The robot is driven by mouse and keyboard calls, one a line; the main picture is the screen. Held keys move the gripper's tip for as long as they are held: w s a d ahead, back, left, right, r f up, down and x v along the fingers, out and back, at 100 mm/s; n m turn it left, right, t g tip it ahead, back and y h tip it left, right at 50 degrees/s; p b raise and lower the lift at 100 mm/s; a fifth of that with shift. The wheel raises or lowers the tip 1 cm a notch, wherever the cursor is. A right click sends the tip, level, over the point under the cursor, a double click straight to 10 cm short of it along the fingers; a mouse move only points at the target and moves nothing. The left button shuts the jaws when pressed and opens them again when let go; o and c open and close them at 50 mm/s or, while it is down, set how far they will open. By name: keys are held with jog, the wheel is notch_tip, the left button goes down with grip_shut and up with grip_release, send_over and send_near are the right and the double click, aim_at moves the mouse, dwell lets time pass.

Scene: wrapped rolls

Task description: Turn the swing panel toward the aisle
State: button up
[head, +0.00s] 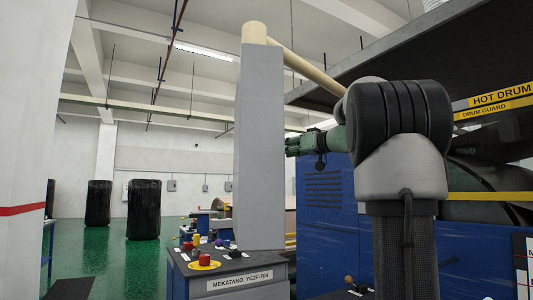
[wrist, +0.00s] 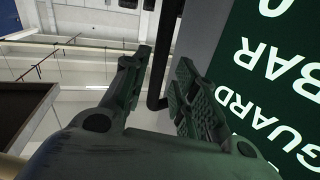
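The swing panel (head: 262,150) is a tall grey box hanging upright from a beige boom, left of centre in the head view. My gripper (head: 291,146) points left at its right edge. In the wrist view the panel's grey face (wrist: 205,30) carries a dark green sign with white letters, partly "GUARD BAR". A black bent bar handle (wrist: 167,45) runs down beside that face. My gripper (wrist: 163,58) is open, with a finger on each side of the bar in the picture. Neither finger clearly touches it, and I cannot tell how deep it sits between them.
A console (head: 225,272) marked "MEKATANO" with coloured buttons stands below the panel. A blue machine (head: 325,215) with a "HOT DRUM" sign fills the right. Black-wrapped rolls (head: 144,209) stand at the far left on green floor, which is largely clear there. A white wall is at near left.

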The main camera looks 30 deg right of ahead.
jog(key=w+a+n, duration=0.1)
jog(key=w+a, duration=0.1)
jog(key=w, duration=0.5)
jog(key=shift+w, duration=0.15)
grip_shut()
